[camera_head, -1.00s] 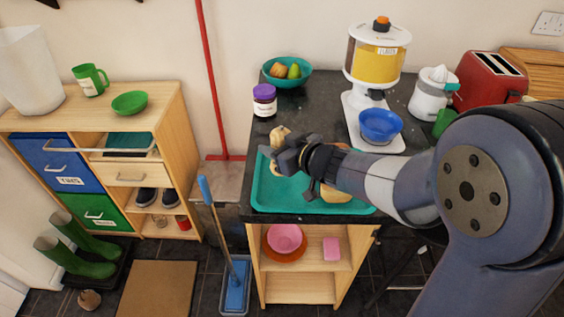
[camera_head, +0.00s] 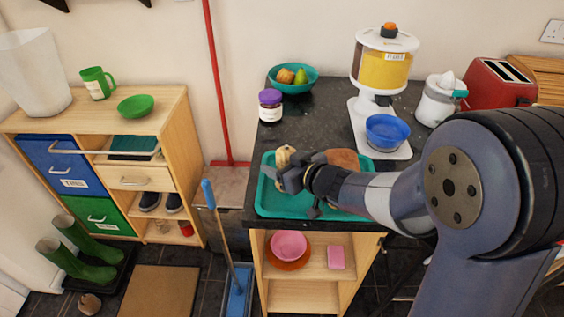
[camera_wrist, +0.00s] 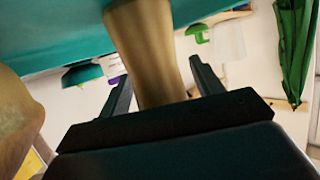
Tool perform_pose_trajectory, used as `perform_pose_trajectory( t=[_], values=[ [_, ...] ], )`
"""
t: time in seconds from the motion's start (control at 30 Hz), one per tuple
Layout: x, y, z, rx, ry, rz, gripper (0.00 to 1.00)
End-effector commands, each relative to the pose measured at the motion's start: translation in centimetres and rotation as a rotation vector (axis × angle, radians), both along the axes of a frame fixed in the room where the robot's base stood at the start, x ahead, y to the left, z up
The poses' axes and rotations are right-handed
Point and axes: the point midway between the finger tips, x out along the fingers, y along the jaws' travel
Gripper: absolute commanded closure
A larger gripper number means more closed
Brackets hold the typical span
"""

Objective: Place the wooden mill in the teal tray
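The wooden mill (camera_head: 284,154) is at the left part of the teal tray (camera_head: 268,203); its lower part is hidden behind my gripper (camera_head: 279,174) in the head view. In the wrist view, the mill (camera_wrist: 152,55) runs between the two fingers of my gripper (camera_wrist: 162,72), its wide part against the teal tray (camera_wrist: 60,40). A narrow gap shows between the mill and the right finger, so the fingers look open around it. Whether the mill's base touches the tray floor is hidden.
A brown bread-like item (camera_head: 343,158) is in the tray, partly behind my arm. A purple-lidded jar (camera_head: 270,106), a teal fruit bowl (camera_head: 310,84) and a dispenser with a blue bowl (camera_head: 388,132) stand behind. Dark counter (camera_head: 325,115) between them is clear.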

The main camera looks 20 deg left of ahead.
Motion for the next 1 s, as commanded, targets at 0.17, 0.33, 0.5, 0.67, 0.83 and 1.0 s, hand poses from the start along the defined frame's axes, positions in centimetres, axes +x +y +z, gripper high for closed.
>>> perform_pose_trajectory(
  t=[0.17, 0.33, 0.5, 0.67, 0.83, 1.0],
  values=[
    [0.0, 0.0, 0.0, 0.0, 0.0, 0.0, 0.36],
    [0.0, 0.0, 0.6, 0.0, -0.001, 0.0, 0.36],
    [-1.3, -2.1, 1.3, 0.0, 0.0, -0.004, 0.36],
    [-3.0, -4.7, 2.6, 0.001, -0.002, -0.005, 0.36],
    [-4.8, -7.3, 3.7, 0.0, -0.002, -0.004, 0.36],
    [-5.9, -8.9, 4.3, 0.001, 0.0, -0.002, 0.36]
  ],
)
